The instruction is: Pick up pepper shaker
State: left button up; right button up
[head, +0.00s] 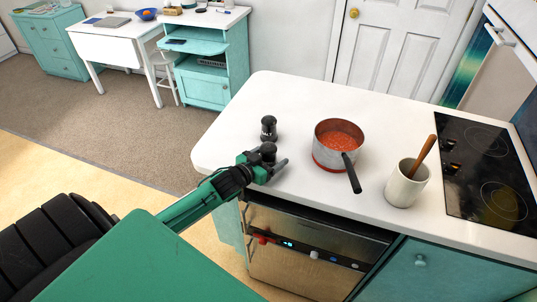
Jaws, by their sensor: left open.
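Two small dark shakers stand on the white counter near its left end. The farther shaker (268,128) is fully in view, upright, with a clear-looking body and dark top. The nearer shaker (268,150) is partly hidden by my left gripper (268,164). I cannot tell which of the two is the pepper shaker. My left gripper is open, low over the counter's front edge, with its fingers around or right beside the nearer shaker. Contact cannot be made out. My right gripper is out of view.
A pot (329,140) of red sauce stands right of the shakers, its black handle (351,173) pointing forward. A white crock (406,185) with a wooden utensil and a black cooktop (487,165) are farther right. The counter (274,95) is clear behind the shakers.

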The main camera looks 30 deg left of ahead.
pick_arm(q)
jog(key=shift+w, duration=0.45)
jog(key=c, duration=1.2)
jog(key=shift+o, duration=0.2)
